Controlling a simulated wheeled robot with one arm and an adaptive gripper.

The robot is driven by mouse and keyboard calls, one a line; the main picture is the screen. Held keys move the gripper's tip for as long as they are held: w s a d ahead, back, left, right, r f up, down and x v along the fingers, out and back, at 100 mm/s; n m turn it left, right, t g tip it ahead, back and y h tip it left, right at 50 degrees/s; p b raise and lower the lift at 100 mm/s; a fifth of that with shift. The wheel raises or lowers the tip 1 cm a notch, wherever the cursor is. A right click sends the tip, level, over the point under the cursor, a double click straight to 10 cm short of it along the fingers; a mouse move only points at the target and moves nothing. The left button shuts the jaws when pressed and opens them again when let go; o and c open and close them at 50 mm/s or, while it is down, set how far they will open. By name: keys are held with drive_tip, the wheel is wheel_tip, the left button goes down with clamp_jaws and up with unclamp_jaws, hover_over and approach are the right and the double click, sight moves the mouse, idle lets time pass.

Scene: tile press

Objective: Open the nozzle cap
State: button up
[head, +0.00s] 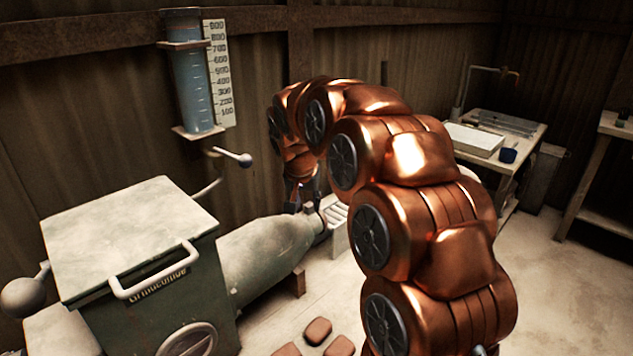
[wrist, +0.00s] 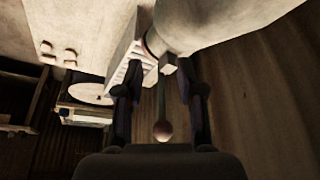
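The grey tapered barrel (head: 265,252) of the press narrows to its nozzle end at the right in the head view. It also shows at the top of the wrist view (wrist: 205,22). My gripper (head: 303,197) is just above the nozzle end, pointing down. In the wrist view my gripper's two dark fingers (wrist: 160,78) stand apart, one on each side of a thin rod with a reddish-brown ball knob (wrist: 162,131). The rod runs from the nozzle end. I cannot tell whether either finger touches it. The cap itself is mostly hidden by my gripper in the head view.
A pale slatted rack (head: 337,222) stands beside the nozzle. The green press box (head: 150,270) with a white handle is at left. Several reddish tiles (head: 318,331) lie on the floor.

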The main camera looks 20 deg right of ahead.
drive_tip(key=w+d+p, duration=0.1)
drive_tip(key=w+d, duration=0.1)
drive_tip(key=w, duration=0.1)
drive_tip(key=w+d+p, duration=0.1)
drive_tip(key=w+d, duration=0.1)
drive_tip(key=w, duration=0.1)
drive_tip(key=w+d+p, duration=0.1)
drive_tip(key=w+d, duration=0.1)
drive_tip(key=w, duration=0.1)
drive_tip(key=shift+w+d, duration=0.3)
drive_tip(key=shift+w, duration=0.1)
drive_tip(key=shift+w+d+f, duration=0.1)
drive_tip(key=shift+f, duration=0.5)
drive_tip(key=shift+c, duration=0.3)
clamp_jaws()
